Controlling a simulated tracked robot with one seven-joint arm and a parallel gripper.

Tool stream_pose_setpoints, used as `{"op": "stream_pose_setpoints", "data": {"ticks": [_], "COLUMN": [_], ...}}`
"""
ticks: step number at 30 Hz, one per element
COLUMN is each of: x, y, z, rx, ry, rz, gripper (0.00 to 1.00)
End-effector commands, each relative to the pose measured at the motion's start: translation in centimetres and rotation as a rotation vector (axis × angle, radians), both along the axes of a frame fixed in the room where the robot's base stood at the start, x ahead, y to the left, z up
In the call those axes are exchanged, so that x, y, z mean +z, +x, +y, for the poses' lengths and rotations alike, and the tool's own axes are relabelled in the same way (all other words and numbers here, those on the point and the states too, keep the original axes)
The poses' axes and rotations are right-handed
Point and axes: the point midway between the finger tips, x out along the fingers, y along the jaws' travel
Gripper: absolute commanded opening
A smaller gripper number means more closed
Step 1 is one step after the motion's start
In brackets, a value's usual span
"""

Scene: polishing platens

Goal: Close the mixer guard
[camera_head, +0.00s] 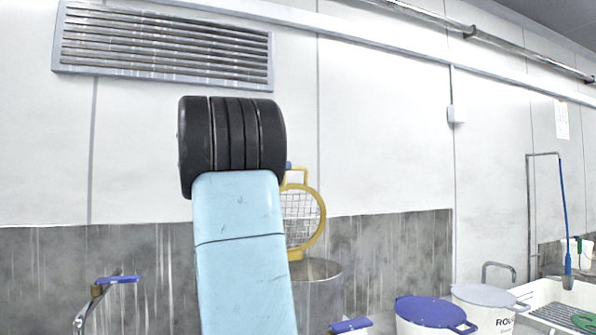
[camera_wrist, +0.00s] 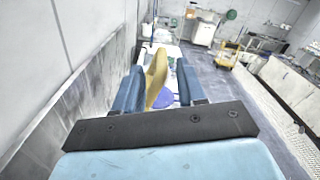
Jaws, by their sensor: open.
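The mixer guard (camera_head: 322,222) is a yellow ring with a wire mesh and a tab on top. It stands raised, nearly upright, over a grey metal mixer bowl (camera_head: 325,290) in the head view. My arm hides the left part of both. In the wrist view my gripper (camera_wrist: 158,67) is open, with its two blue fingers apart. The yellow guard (camera_wrist: 157,75) shows edge-on in the gap between them. I cannot tell whether either finger touches it. In the head view the gripper is mostly hidden behind my arm.
A blue-lidded bin (camera_head: 428,311) and a white-lidded bin (camera_head: 488,297) stand right of the bowl. A white sink (camera_head: 550,293) is at far right. A wall (camera_head: 380,140) runs close behind. In the wrist view open floor (camera_wrist: 232,88) lies to the right, with a yellow cart (camera_wrist: 228,58) farther off.

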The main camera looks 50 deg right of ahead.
Motion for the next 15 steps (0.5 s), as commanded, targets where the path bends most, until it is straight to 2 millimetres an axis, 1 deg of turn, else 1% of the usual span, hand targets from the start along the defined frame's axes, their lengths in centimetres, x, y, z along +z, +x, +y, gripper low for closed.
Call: {"op": "stream_pose_setpoints", "data": {"ticks": [1, 7, 12, 15], "x": [0.0, 0.0, 0.0, 0.0], "y": [-0.6, -2.0, -2.7, -2.9], "z": [-0.9, -3.5, -4.9, -5.2], "rx": [-0.003, -0.003, 0.000, 0.000], "ry": [0.000, 0.001, 0.000, 0.000], "rz": [0.000, -0.001, -0.001, -0.001], "gripper": [0.40, 0.40, 0.40, 0.40]}}
